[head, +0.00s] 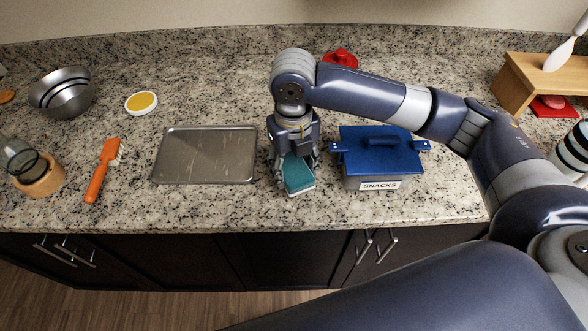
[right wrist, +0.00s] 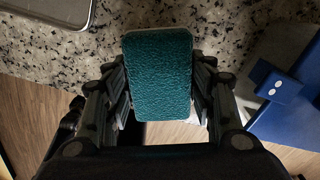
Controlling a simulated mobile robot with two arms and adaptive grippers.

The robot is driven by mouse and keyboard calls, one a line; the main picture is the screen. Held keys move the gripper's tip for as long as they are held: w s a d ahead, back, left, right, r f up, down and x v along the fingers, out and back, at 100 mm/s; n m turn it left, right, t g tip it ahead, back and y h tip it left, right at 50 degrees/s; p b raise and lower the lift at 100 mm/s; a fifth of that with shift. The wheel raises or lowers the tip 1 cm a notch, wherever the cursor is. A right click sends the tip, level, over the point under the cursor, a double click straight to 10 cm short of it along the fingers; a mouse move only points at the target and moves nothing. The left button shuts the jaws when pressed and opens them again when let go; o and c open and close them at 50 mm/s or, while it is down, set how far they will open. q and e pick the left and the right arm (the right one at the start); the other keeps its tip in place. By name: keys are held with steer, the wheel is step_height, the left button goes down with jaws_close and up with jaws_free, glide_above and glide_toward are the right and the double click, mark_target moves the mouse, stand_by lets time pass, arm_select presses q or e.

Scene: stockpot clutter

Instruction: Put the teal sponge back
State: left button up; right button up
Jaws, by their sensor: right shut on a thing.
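The teal sponge (head: 299,176) has a teal top and a pale underside. My right gripper (head: 297,170) is shut on it, between the metal tray and the blue-lidded box in the head view. In the right wrist view the sponge (right wrist: 158,75) sits between the two fingers of the right gripper (right wrist: 160,90), its teal face toward the camera. The sponge is over the front part of the counter; I cannot tell whether it touches the surface. My left gripper is not in view.
A flat metal tray (head: 205,158) lies left of the sponge. A box labelled SNACKS (head: 380,184) with a blue lid (head: 398,157) stands close on the right. An orange brush (head: 98,180), metal bowls (head: 62,95) and a yellow-topped round item (head: 141,102) are at left. A wooden stand (head: 520,82) is at right.

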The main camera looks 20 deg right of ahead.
mark_target(294, 175)
steer(key=shift+w+d, duration=0.1)
steer(key=shift+w, duration=0.15)
steer(key=shift+f, duration=0.2)
step_height(294, 175, down, 3)
steer(key=shift+p, duration=0.6)
steer(key=shift+f, duration=0.1)
steer(key=shift+f, duration=0.15)
steer(key=o, duration=1)
step_height(294, 175, up, 12)
steer(key=shift+r+b, duration=0.2)
steer(key=shift+b, duration=0.9)
